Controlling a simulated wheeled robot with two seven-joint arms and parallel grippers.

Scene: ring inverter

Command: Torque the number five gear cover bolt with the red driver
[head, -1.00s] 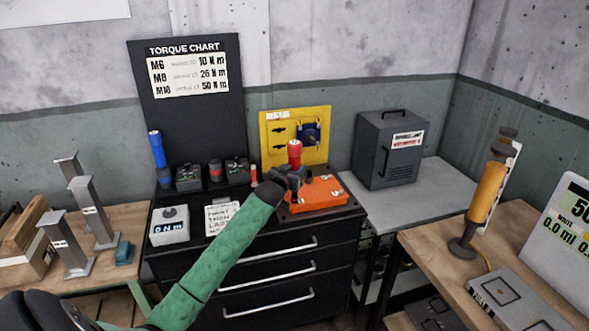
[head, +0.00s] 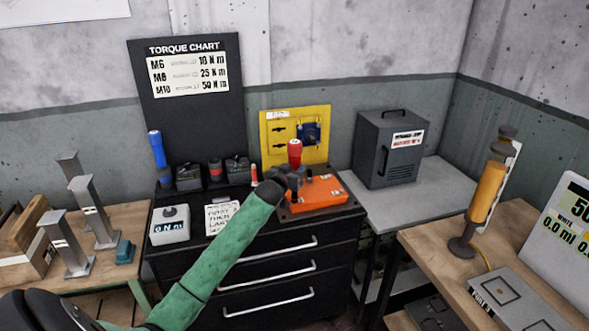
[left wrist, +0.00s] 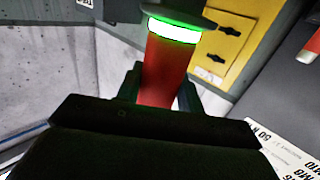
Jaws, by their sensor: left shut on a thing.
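The red driver (head: 295,150) stands roughly upright over the orange gear cover (head: 318,192) on the black drawer cabinet. My left gripper (head: 292,173) is shut on the driver at the cover's back left. In the left wrist view, the red driver body (left wrist: 163,72) sits between my fingers, with a lit green and white ring around its end. The driver's tip and the bolt under it are hidden by my gripper and arm. I cannot read any bolt number. My right gripper is not in view.
A blue driver (head: 157,150) stands at the cabinet's back left. A grey readout box (head: 169,228) marked 0 N m and a note card (head: 221,217) lie nearer. A yellow panel (head: 275,135) stands behind the cover. A grey box (head: 388,150) stands on the right table.

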